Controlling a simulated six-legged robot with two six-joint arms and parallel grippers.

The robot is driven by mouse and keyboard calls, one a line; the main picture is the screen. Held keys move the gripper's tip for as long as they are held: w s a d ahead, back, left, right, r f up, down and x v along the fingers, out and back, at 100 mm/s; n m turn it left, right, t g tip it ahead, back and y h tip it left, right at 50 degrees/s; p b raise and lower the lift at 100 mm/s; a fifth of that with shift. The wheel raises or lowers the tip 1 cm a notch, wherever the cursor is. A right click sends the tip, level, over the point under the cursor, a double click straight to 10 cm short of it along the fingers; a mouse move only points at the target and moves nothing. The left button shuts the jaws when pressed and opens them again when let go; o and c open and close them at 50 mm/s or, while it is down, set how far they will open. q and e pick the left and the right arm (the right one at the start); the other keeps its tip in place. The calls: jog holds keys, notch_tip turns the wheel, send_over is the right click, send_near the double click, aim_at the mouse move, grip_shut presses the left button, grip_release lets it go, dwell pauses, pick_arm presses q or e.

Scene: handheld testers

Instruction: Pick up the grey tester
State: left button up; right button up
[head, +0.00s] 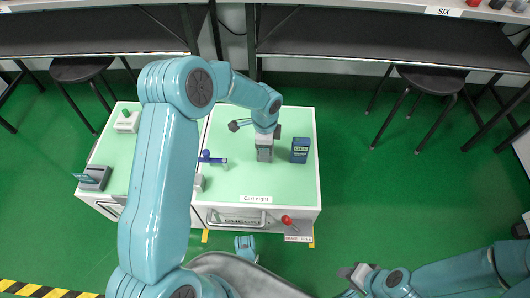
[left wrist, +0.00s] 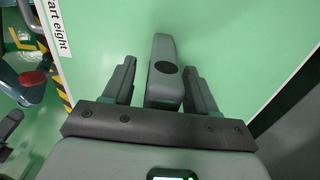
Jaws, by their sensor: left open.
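The grey tester (left wrist: 165,75) lies on the pale green cart top. In the left wrist view it stands between the two fingers of my left gripper (left wrist: 157,85), with a dark oval on its face. A gap shows on each side, so the fingers are open around it and not closed on it. In the head view my left gripper (head: 264,155) is low over the right-hand part of the cart, and the tester is hard to make out there. My right gripper (head: 357,275) is at the bottom right, away from the cart; its jaw gap is unclear.
A dark blue tester (head: 300,150) stands on the cart just right of my left gripper. A small blue item (head: 210,159) lies to the left. A grey device (head: 95,178) and a green-knobbed box (head: 126,122) are on the left cart. Stools and benches stand behind.

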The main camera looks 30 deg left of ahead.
pick_arm(q)
jog(key=shift+f, duration=0.4)
jog(key=shift+r, duration=0.1)
grip_shut()
